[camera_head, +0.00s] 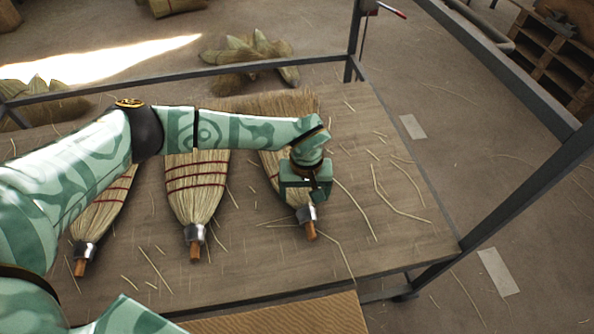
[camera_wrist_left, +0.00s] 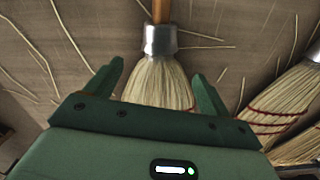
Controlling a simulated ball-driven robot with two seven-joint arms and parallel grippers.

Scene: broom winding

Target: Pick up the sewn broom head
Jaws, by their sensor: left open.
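Three sewn broom heads lie on the wooden table, each with straw bristles, red stitching, a metal collar and a short wooden stub. One is the right broom head (camera_head: 273,168), partly hidden by my left arm and gripper. The others are the middle broom head (camera_head: 196,190) and the left broom head (camera_head: 103,212). My left gripper (camera_head: 304,196) is over the right broom head, close to its collar. In the left wrist view the open fingers (camera_wrist_left: 160,88) stand on either side of that head's bristles (camera_wrist_left: 158,82), just below the metal collar. I cannot tell whether they touch it. My right gripper is out of view.
Loose straws lie scattered over the table (camera_head: 400,235). Dark metal frame bars (camera_head: 510,200) run along the table's right and back sides. Straw bundles (camera_head: 250,60) lie on the floor behind. The table's right part is clear except for straws.

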